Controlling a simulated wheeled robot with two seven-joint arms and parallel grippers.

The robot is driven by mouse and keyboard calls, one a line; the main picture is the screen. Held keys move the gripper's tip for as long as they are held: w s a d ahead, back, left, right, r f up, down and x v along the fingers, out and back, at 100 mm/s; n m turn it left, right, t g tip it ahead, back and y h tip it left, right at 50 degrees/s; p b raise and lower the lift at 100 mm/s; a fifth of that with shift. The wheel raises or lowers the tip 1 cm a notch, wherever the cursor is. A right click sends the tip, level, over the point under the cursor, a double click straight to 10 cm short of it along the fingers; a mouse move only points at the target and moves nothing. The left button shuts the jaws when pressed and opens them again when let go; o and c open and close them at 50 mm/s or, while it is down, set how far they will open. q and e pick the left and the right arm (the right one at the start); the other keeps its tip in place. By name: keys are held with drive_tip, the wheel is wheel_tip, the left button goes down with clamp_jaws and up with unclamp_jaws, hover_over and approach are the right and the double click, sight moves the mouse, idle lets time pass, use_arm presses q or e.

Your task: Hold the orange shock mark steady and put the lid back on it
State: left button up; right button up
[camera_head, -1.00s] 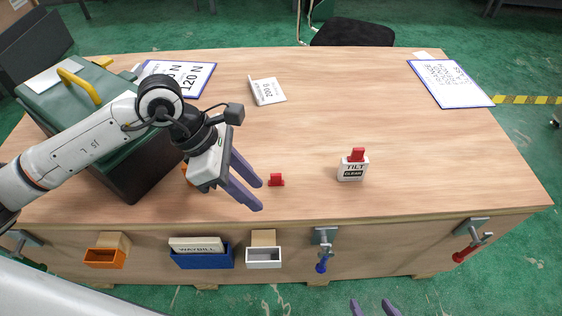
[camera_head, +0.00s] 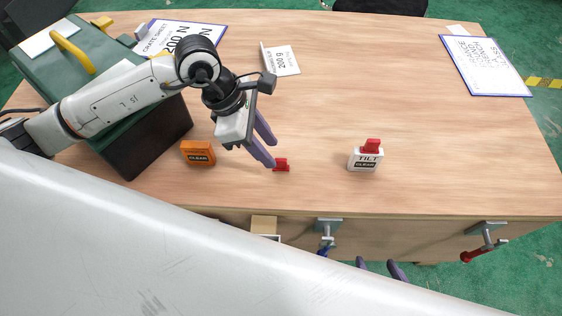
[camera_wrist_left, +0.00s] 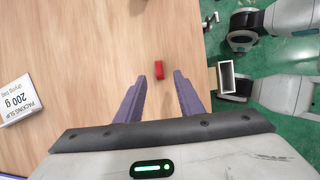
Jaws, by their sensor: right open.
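The orange shock mark (camera_head: 198,152) stands on the table beside the green case, with no lid visible on it. A small red lid (camera_head: 281,165) rests on the table to its right. My left gripper (camera_head: 271,153) is open and empty, its fingertips just left of the lid in the head view. In the left wrist view the lid (camera_wrist_left: 159,69) shows between and slightly ahead of the spread fingertips (camera_wrist_left: 159,76). My right gripper (camera_head: 381,268) is open at the bottom of the head view, below the table's front edge, partly hidden.
A white tilt mark (camera_head: 364,160) with a red lid on it stands to the right. The green case (camera_head: 90,70) is at the left. A packing slip (camera_head: 280,60) and clipboards (camera_head: 487,66) lie farther back. Clamps (camera_head: 486,235) hang on the front edge.

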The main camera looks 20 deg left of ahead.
sight(279, 159)
use_arm(q)
drive_tip(key=shift+w+d+f, duration=0.1)
drive_tip(key=shift+d+f, duration=0.05)
drive_tip(key=shift+f, duration=0.25)
drive_tip(key=x, duration=0.5)
drive_tip(key=shift+w+d, duration=0.1)
drive_tip(key=shift+d, duration=0.05)
clamp_jaws()
